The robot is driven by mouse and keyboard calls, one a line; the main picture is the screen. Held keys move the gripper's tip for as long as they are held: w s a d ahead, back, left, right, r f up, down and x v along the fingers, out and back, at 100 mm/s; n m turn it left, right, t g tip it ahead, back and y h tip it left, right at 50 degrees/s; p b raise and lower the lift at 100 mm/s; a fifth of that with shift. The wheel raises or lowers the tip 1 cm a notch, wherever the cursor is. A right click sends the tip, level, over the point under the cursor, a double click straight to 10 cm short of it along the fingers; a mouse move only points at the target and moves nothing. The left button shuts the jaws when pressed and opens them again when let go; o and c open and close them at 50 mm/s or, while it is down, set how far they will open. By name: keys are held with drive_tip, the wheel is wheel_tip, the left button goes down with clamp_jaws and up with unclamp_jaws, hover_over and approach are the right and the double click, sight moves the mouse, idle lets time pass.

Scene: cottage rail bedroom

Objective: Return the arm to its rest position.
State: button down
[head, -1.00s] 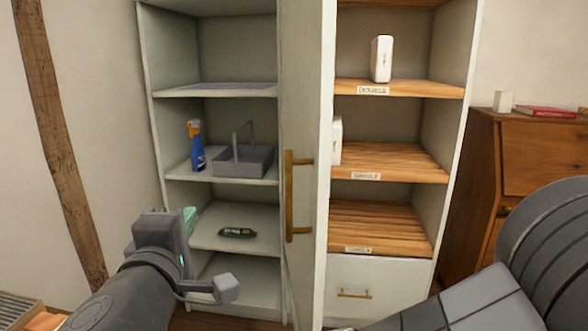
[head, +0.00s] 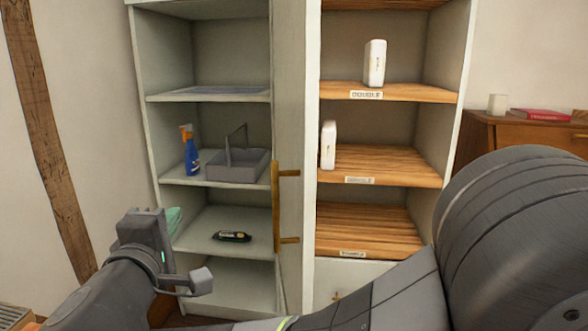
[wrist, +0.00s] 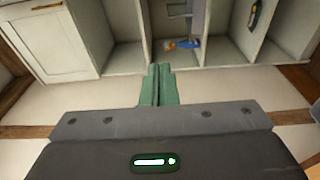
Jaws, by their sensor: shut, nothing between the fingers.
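My arm reaches across the bottom of the head view, from the large dark link at the right to the wrist at the lower left. My gripper shows in the wrist view (wrist: 158,85), its two green fingers pressed together with nothing between them. In the head view the green fingers (head: 173,221) are mostly hidden behind the wrist body. The gripper is in front of the lower left shelves of the tall cabinet (head: 208,190) and appears to touch nothing.
A blue spray bottle (head: 191,150) and a grey caddy (head: 238,165) share a shelf. A black object (head: 231,236) lies one shelf below. An open door (head: 294,120) with a brass handle (head: 278,208) stands edge-on. White boxes (head: 375,63) are on wooden shelves at right, beside a dresser (head: 520,132).

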drive_tip(key=a, duration=0.3)
drive_tip(key=shift+w+a+h, duration=0.3)
drive_tip(key=shift+w+h, duration=0.1)
drive_tip(key=shift+f, duration=0.1)
